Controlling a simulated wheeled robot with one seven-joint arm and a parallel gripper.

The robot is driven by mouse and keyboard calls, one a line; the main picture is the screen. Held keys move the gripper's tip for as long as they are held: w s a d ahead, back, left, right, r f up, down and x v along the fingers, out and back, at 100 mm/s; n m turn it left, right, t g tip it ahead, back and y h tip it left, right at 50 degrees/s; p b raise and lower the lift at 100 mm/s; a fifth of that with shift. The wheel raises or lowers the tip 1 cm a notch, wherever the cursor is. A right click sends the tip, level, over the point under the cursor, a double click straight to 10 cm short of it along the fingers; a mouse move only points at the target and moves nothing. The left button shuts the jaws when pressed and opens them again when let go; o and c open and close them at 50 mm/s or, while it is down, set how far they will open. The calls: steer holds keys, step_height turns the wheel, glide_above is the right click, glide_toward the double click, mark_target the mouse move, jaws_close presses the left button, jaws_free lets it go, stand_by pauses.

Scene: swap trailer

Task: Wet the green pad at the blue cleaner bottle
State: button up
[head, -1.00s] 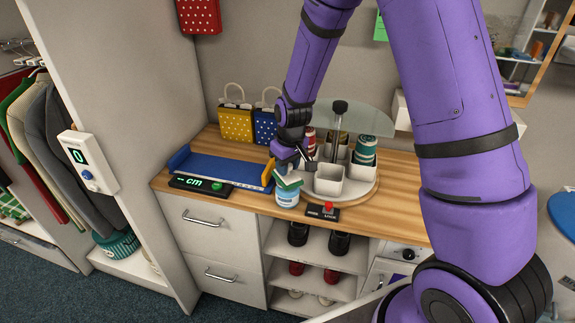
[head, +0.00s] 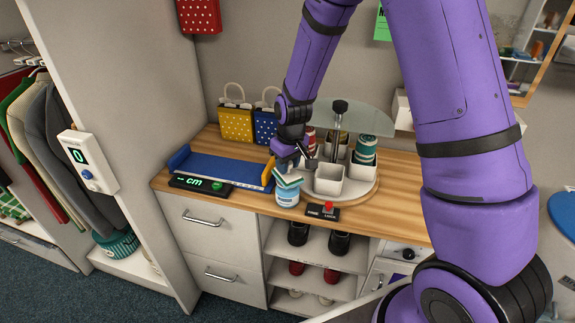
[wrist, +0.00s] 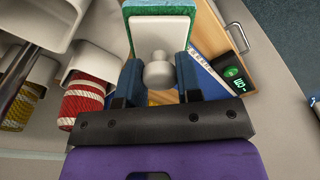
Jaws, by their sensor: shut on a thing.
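My gripper (head: 287,160) is shut on the pale knob (wrist: 158,72) of the green pad, between its blue fingers in the wrist view. The green pad (head: 289,179) has a white backing and shows at the top edge of the wrist view (wrist: 130,22). The pad's working face is mostly hidden.
A round carousel with white bins (head: 328,182) and a clear upright panel stands just right of my gripper. A blue tray (head: 217,168) and a "cm" display (head: 200,184) lie left. A red-button switch (head: 327,209) is in front. Yellow (head: 236,124) and blue bags stand behind.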

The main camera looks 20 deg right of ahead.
steer(key=shift+r, duration=3.15)
